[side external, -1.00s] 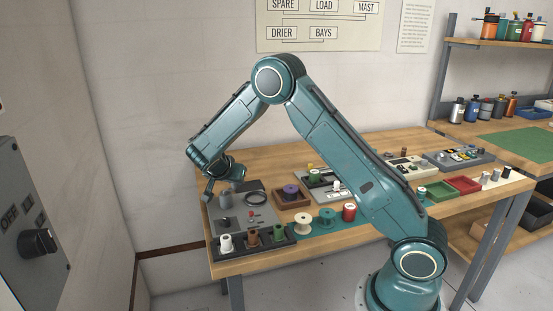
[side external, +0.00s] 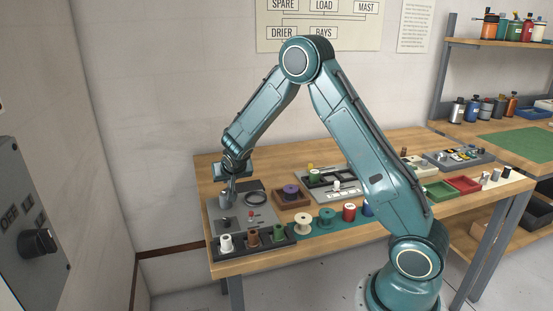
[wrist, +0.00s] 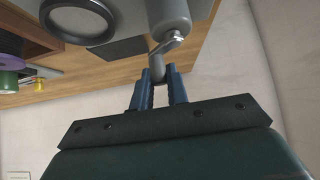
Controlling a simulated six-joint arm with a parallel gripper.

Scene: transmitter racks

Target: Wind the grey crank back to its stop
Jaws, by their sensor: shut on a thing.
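The grey crank stands at the left end of the bench. Its upright grey cylinder (side external: 225,199) shows just below my wrist in the side view. In the wrist view I see the cylinder (wrist: 168,14), its bright metal arm (wrist: 168,43) and a grey handle (wrist: 157,66) at the arm's end. My gripper (wrist: 158,76) is shut on the handle, with one blue finger on each side. In the side view my gripper (side external: 233,184) is beside the cylinder at its upper right; the handle is too small to make out there. The stop cannot be made out.
A dark ring (side external: 256,198) lies right of the crank. A small red lever (side external: 251,214) and a rack of white, brown and green spools (side external: 252,239) are in front. A wooden tray (side external: 277,202) with a purple spool is further right. Above the bench is free.

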